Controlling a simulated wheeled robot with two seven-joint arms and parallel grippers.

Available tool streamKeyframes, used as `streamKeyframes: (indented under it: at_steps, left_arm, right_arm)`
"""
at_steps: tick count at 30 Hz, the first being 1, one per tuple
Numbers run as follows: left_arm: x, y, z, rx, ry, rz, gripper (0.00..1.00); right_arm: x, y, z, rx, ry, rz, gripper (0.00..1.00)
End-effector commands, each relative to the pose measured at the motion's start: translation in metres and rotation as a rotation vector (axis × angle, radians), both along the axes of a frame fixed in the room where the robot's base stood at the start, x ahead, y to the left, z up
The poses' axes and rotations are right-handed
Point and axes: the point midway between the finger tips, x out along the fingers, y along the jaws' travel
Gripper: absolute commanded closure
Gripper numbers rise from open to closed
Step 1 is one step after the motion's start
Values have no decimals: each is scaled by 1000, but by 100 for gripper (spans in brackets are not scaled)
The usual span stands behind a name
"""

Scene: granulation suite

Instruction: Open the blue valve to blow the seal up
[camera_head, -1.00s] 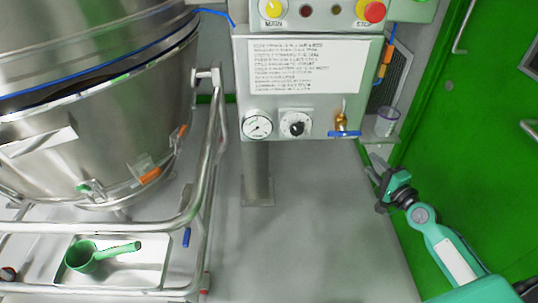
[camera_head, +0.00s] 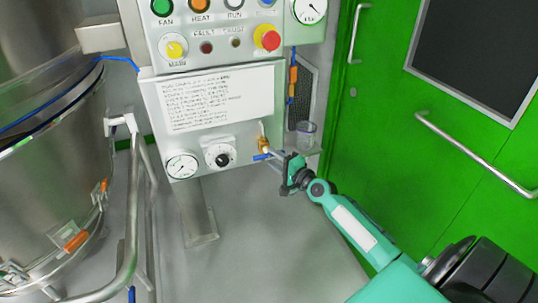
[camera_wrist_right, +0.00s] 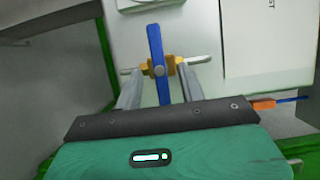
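The blue valve handle (camera_head: 261,157) is on a brass valve (camera_head: 264,144) at the lower right of the control panel. In the right wrist view the blue handle (camera_wrist_right: 156,50) lies across the line of the pipe, in front of the brass body (camera_wrist_right: 171,67). My right gripper (camera_head: 274,156) is at the valve. In the wrist view its two fingers (camera_wrist_right: 160,82) are apart, one on each side of the handle, with gaps showing. The blue seal line (camera_head: 42,108) runs around the steel vessel at the left, above a dark gap. My left gripper is not in view.
The control panel (camera_head: 222,97) carries a gauge (camera_head: 182,166), a black knob (camera_head: 221,156) and a red stop button (camera_head: 270,40). A clear cup (camera_head: 305,132) stands right of the valve. The green door (camera_head: 400,130) is at right. Floor below the panel is clear.

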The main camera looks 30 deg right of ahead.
Motion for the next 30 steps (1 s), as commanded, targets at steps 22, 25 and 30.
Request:
streamKeyframes:
  at_steps: [22, 25, 30]
  left_arm:
    - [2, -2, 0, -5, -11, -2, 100]
    - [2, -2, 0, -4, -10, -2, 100]
    - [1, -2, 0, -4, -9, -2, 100]
  right_arm:
    - [30, 5, 0, 0, 0, 0, 78]
    - [30, 5, 0, 0, 0, 0, 97]
    - [30, 5, 0, -1, 1, 0, 100]
